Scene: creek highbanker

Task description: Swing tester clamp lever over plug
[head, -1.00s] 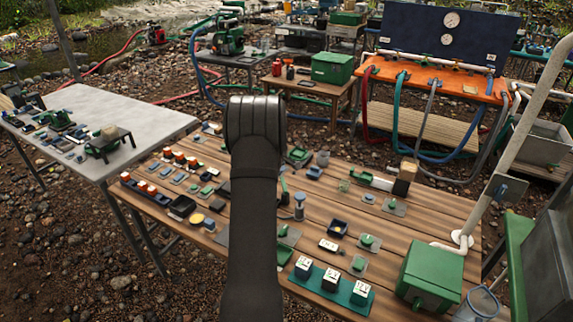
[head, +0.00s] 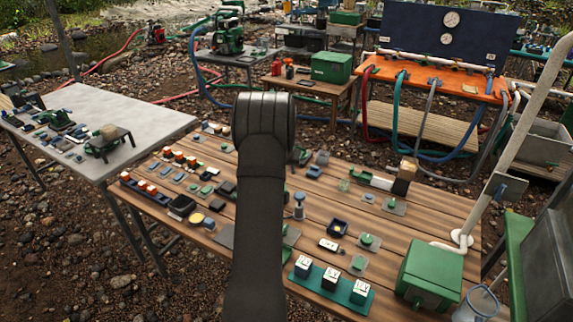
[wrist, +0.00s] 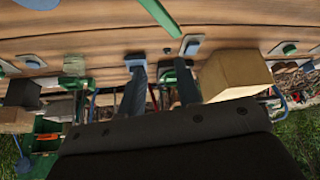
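My gripper (wrist: 160,82) shows in the wrist view as two dark fingers standing apart, with no object seen held between them. In the head view my own arm hides the fingers and the bench area behind it. A green strip like a lever (wrist: 161,16) shows at the top of the wrist view, beyond the fingertips. I cannot tell for sure that it is the clamp lever. A small blue-grey piece on a pale plate (wrist: 136,57) lies near the left fingertip, and another pale plate (wrist: 191,44) lies near the right one. I cannot pick out the plug.
The wooden bench (head: 440,210) carries many small parts. A green tray with white cubes (head: 345,297) lies at the front. A grey table (head: 150,125) stands left.

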